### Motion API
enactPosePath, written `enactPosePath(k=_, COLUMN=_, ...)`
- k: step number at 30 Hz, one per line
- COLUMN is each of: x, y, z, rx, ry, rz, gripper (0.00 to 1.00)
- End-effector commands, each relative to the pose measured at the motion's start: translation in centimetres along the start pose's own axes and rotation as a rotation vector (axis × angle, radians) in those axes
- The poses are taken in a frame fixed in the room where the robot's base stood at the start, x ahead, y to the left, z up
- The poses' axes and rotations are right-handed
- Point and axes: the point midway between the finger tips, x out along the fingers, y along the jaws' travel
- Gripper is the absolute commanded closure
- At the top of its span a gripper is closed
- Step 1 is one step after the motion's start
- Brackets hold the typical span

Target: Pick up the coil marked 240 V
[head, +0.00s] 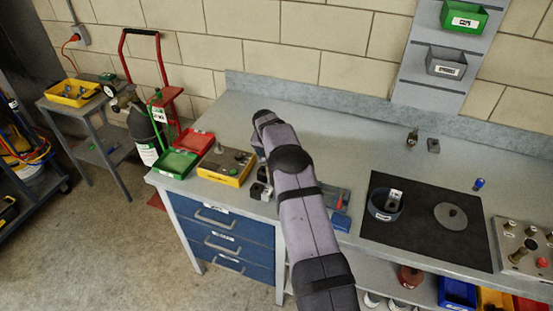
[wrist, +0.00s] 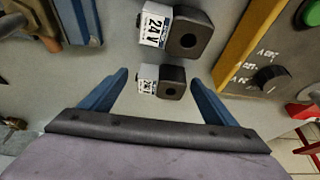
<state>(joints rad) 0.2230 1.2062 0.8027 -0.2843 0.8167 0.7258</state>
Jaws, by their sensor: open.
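In the wrist view two dark block-shaped coils with white labels lie on the bench. The larger-looking coil (wrist: 188,38) at the top reads 24 V. A second coil (wrist: 172,84) sits between the tips of my gripper (wrist: 159,78); its label is too small to read surely. The blue jaws stand open on either side of it, with gaps, not touching it. In the head view dark coils (head: 257,190) show left of my arm on the bench, partly hidden by it. My jaws are hidden there.
A yellow bin (head: 227,168) with a control box face stands close left of the coils. Red (head: 198,143) and green (head: 176,163) trays lie beyond it. A black mat (head: 410,240) with a round dish (head: 385,208) is to the right. The bench behind my arm is mostly clear.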

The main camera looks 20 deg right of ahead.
Motion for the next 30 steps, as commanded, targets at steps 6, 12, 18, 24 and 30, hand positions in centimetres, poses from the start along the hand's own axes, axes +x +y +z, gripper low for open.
enactPosePath(k=6, x=0.2, y=0.0, z=0.0, rx=0.0, ry=0.001, rz=-0.001, gripper=0.19)
enactPosePath(k=12, x=0.1, y=0.0, z=0.0, rx=0.0, ry=0.001, rz=-0.001, gripper=0.5)
enactPosePath(k=18, x=0.1, y=-0.1, z=-0.1, rx=0.0, ry=0.002, rz=-0.002, gripper=0.69)
enactPosePath(k=24, x=-0.1, y=-0.1, z=-0.2, rx=0.0, ry=0.003, rz=-0.002, gripper=0.69)
enactPosePath(k=30, x=-1.8, y=-0.1, z=-0.9, rx=0.001, ry=0.005, rz=-0.003, gripper=0.69)
